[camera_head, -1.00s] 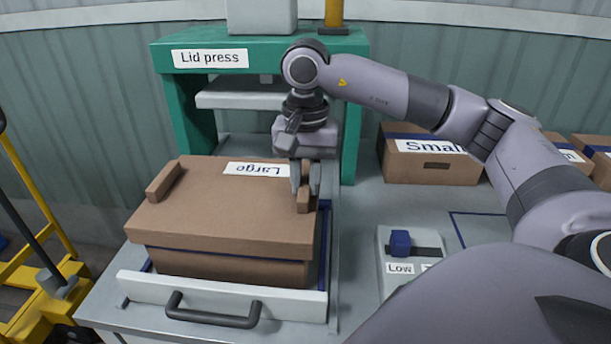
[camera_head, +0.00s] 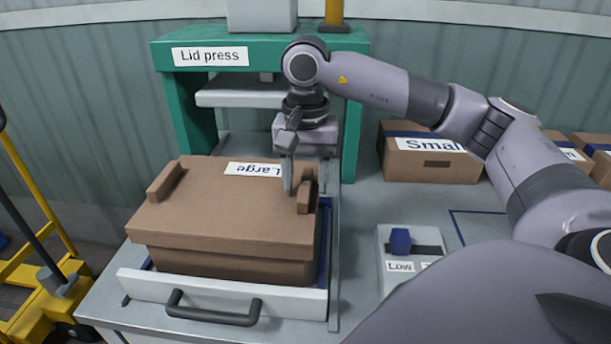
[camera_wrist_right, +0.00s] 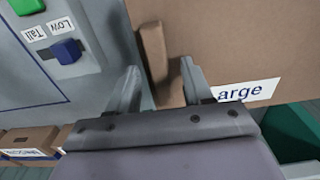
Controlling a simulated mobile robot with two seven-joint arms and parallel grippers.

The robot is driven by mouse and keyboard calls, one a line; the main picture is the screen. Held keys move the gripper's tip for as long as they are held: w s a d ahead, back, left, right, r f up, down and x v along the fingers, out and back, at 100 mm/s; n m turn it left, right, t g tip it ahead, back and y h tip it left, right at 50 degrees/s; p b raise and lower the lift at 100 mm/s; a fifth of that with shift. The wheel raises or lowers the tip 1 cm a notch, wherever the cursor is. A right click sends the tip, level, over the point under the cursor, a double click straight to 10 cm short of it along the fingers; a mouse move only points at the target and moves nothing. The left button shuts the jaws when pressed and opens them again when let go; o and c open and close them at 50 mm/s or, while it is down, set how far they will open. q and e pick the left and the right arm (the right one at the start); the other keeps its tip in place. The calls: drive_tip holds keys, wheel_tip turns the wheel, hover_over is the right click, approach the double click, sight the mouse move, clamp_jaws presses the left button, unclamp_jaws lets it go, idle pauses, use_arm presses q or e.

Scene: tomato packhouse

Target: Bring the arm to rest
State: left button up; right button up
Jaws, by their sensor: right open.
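My right gripper (camera_head: 306,186) is open, pointing down at the right end of the large box's lid. Its fingers (camera_wrist_right: 160,85) also show in the right wrist view, spread apart with the lid's raised handle block (camera_wrist_right: 153,62) near them, just beyond the tips. In the head view the brown box labelled Large (camera_head: 225,215) sits lidded in the press drawer (camera_head: 230,296), with the block (camera_head: 305,197) beside my fingers. Whether the fingers touch the block I cannot tell. My left gripper is not in view.
The green lid press (camera_head: 180,110) stands behind the box, its white plate (camera_head: 245,95) raised. A control panel with a blue slider (camera_head: 400,241) lies to the right. A box labelled Small (camera_head: 432,163) stands at the back right. A yellow truck frame (camera_head: 30,265) is at left.

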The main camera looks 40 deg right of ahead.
wheel_tip(320, 180, up, 7)
drive_tip(key=shift+r, duration=0.1)
idle(0.3)
